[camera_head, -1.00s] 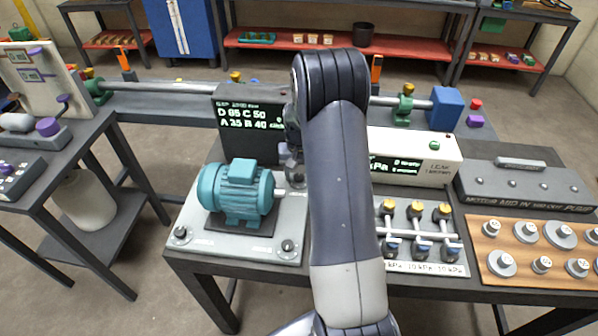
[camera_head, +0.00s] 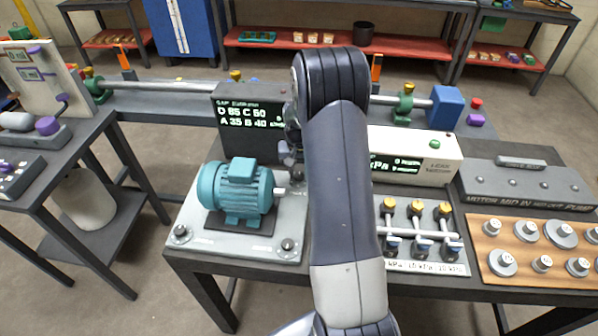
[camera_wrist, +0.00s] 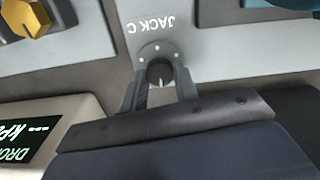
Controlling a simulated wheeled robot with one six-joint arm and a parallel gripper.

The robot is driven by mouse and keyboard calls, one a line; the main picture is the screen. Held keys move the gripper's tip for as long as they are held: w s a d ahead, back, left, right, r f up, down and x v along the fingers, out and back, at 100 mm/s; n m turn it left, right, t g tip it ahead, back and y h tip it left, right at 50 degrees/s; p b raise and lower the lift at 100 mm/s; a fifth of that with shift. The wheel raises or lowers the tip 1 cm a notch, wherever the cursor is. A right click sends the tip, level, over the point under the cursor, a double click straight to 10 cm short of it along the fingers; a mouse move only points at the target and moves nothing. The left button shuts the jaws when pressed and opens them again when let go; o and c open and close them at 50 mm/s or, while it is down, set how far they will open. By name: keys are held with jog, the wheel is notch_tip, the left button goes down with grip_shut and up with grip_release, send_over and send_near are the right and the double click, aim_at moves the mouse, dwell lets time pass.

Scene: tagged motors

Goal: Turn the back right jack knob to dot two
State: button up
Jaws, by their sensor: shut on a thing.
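The jack knob (camera_wrist: 160,72) is a small dark round knob on a grey collar with several white dots, beside the lettering "JACK C" in the wrist view. A pale mark shows on its near side, toward my gripper. My gripper (camera_wrist: 159,87) is shut on the knob, one finger on each side. In the head view my arm hides most of the back right corner of the motor plate (camera_head: 215,242). The teal motor (camera_head: 238,188) stands on that plate. Which dot the knob's mark meets is hard to tell.
A dark display box (camera_head: 235,150) with white readings for A, B, C and D stands behind the motor. A white display box (camera_head: 415,157) stands to the right. Front plate knobs (camera_head: 181,233) are clear of my arm. Brass valves (camera_head: 415,209) stand right of my arm.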

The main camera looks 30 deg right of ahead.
aim_at(299, 175)
jog(key=m+b, duration=0.2)
jog(key=m, duration=0.3)
jog(key=shift+m, duration=0.3)
jog(key=m+b, duration=0.1)
jog(key=m, duration=0.4)
jog(key=shift+m+b, duration=0.3)
jog(key=shift+b, duration=0.05)
jog(key=o, duration=1)
jog(key=shift+c, duration=0.2)
notch_tip(299, 175, up, 11)
jog(key=shift+b, duration=0.35)
jog(key=shift+f, duration=0.15)
